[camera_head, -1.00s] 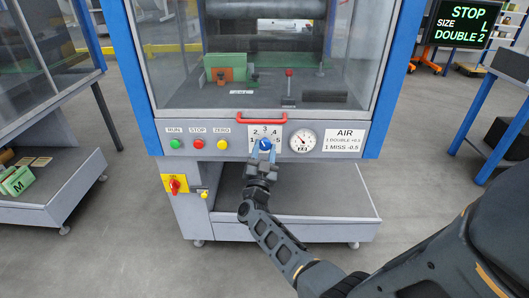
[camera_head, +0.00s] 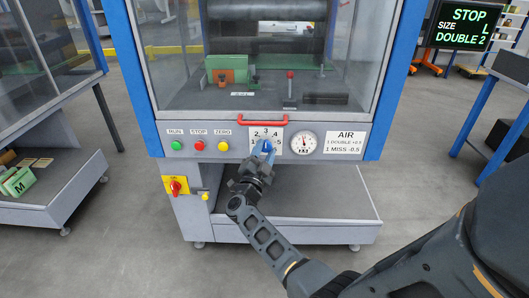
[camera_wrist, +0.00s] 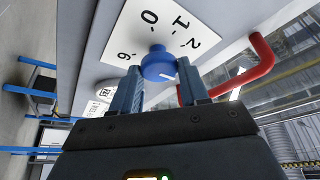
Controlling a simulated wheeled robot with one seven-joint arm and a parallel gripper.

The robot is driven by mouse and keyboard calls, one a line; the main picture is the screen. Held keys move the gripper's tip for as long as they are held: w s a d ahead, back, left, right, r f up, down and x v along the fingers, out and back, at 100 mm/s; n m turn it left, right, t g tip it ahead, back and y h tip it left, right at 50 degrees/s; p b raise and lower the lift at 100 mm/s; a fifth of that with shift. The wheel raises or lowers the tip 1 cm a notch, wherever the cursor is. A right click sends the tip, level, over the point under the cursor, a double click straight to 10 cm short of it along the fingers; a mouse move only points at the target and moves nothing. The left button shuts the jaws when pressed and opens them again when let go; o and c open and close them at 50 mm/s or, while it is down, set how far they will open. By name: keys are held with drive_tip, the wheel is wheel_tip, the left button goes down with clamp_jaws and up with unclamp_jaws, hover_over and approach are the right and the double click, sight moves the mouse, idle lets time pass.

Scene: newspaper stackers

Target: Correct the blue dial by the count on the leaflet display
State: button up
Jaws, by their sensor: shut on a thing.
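The blue dial (camera_head: 266,146) sits on a white number plate (camera_head: 278,132) on the machine's front panel. My gripper (camera_head: 263,150) is shut on the dial, with one blue finger on each side. In the wrist view the dial (camera_wrist: 158,65) is between the fingers (camera_wrist: 163,88), with a short white mark on its lower right. The numbers 0, 1, 2 and 6 show around it there; my gripper hides others. I cannot tell which number the mark meets. The display (camera_head: 464,25) at upper right reads STOP, SIZE L, DOUBLE 2.
An AIR card (camera_head: 344,142) reads 1 DOUBLE +0.5, 1 MISS -0.5. A gauge (camera_head: 304,142) is right of the dial. A red handle (camera_head: 262,122) is just above. RUN, STOP and ZERO buttons (camera_head: 199,145) are at left. An open shelf (camera_head: 325,207) lies below.

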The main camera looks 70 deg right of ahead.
drive_tip(key=o, duration=1)
drive_tip(key=v, duration=0.8)
drive_tip(key=shift+d, duration=0.1)
